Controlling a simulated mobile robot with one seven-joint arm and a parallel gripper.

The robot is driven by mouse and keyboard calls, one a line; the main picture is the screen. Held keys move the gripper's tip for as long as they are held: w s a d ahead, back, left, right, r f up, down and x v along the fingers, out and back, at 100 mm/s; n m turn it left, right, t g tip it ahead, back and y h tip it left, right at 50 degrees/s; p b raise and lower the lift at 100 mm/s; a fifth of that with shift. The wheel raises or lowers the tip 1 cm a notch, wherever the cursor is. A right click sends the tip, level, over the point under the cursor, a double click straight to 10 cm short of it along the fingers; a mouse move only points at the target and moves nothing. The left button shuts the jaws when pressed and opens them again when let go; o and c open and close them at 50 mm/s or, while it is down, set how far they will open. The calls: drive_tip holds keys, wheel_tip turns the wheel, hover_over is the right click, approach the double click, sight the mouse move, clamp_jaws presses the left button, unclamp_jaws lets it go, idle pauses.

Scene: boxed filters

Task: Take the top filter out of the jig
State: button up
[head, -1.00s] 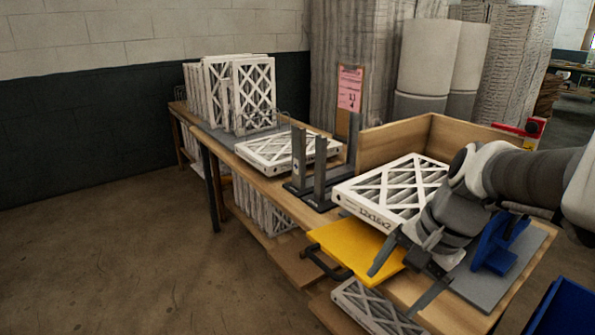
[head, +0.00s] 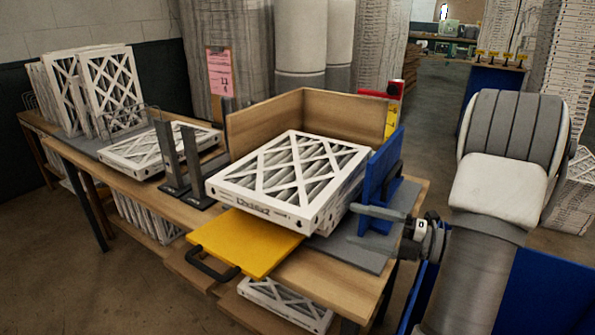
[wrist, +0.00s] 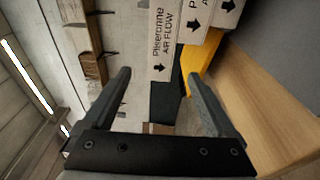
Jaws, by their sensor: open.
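The top filter (head: 290,170), a white frame with a lattice over pleats, lies flat on a stack in the jig, in the corner of two wooden walls (head: 330,112). Its front edge reads 12x16x2. The blue jig block (head: 381,170) stands at its right. My gripper (head: 353,224) is open and empty, at the stack's front right, beside the blue block. In the wrist view, turned sideways, the top filter's edge (wrist: 165,45) with AIR FLOW print shows beyond and between the open fingertips (wrist: 159,73). I cannot tell the remaining distance.
A yellow plate (head: 245,243) with a black handle juts out at the bench front. Grey uprights (head: 180,160) stand left of the stack. Another filter (head: 155,150) lies farther left, near several upright ones (head: 105,85). A blue bin (head: 540,295) is at lower right.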

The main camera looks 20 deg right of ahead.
sight(320, 216)
drive_tip(key=b+x, duration=0.2)
drive_tip(key=x, duration=0.8)
drive_tip(key=shift+w+a+b, duration=0.15)
drive_tip(key=shift+a+b, duration=0.1)
drive_tip(key=shift+b, duration=0.1)
drive_tip(key=b+x, duration=0.1)
drive_tip(key=x, duration=0.1)
drive_tip(key=b+x, duration=0.1)
drive_tip(key=x, duration=0.1)
drive_tip(key=shift+w+a+f, duration=0.1)
drive_tip(key=shift+a+f, duration=0.05)
drive_tip(key=shift+a, duration=0.4)
drive_tip(key=shift+w+a, duration=0.15)
drive_tip(key=shift+w, duration=0.05)
clamp_jaws()
